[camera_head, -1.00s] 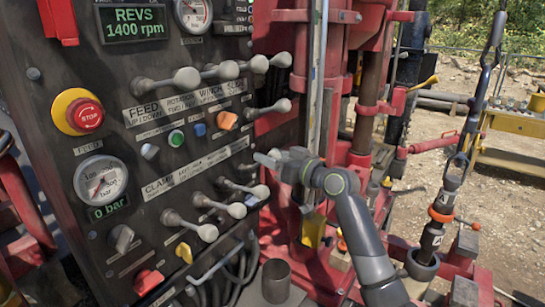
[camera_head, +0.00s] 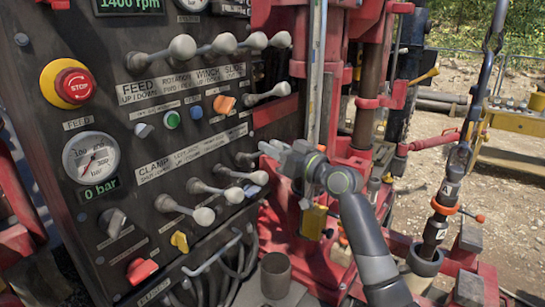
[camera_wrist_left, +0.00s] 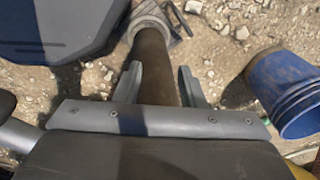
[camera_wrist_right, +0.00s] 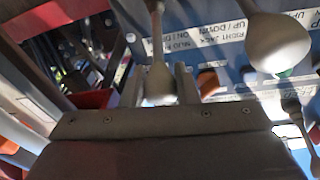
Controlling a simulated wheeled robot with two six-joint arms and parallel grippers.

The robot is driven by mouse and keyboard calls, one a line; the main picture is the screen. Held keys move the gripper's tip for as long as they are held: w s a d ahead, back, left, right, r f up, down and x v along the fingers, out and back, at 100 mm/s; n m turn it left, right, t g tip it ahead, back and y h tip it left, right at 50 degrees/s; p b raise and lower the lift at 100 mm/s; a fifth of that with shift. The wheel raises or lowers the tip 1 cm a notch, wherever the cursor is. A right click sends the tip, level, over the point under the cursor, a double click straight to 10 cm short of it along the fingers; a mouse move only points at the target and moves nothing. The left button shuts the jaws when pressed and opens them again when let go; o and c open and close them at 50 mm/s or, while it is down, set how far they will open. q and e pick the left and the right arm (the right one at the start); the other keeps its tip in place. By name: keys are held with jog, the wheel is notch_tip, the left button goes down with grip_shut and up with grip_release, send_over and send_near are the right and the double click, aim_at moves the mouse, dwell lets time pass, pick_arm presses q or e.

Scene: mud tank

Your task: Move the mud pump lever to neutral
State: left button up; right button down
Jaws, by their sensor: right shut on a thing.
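The mud pump lever (camera_head: 244,158) is the rightmost one of the control panel's lower row in the head view, mostly hidden by my right gripper (camera_head: 266,149). In the right wrist view its grey knob (camera_wrist_right: 161,84) sits between the two fingers of my right gripper (camera_wrist_right: 160,86), below a partly readable mud pump on/off label (camera_wrist_right: 165,46). That gripper is shut on the lever. My left gripper (camera_wrist_left: 160,84) shows only in the left wrist view. Its fingers stand apart, with a brown pipe (camera_wrist_left: 152,65) beyond or between them; I cannot tell how near.
The right jack lever (camera_wrist_right: 280,45) is close beside my right gripper. More levers, a stop button (camera_head: 74,86) and a pressure gauge (camera_head: 91,157) reading 0 bar crowd the panel. Red rig posts stand behind the right arm.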

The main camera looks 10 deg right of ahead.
jog(key=f+t+b, duration=0.1)
jog(key=b, duration=0.3)
jog(key=f+t+y+b, duration=0.1)
jog(key=b, duration=0.4)
jog(key=s+d+f+t+y+b, duration=0.1)
jog(key=b, duration=0.4)
jog(key=shift+f+m, duration=0.3)
jog(key=c, duration=1.1)
grip_release()
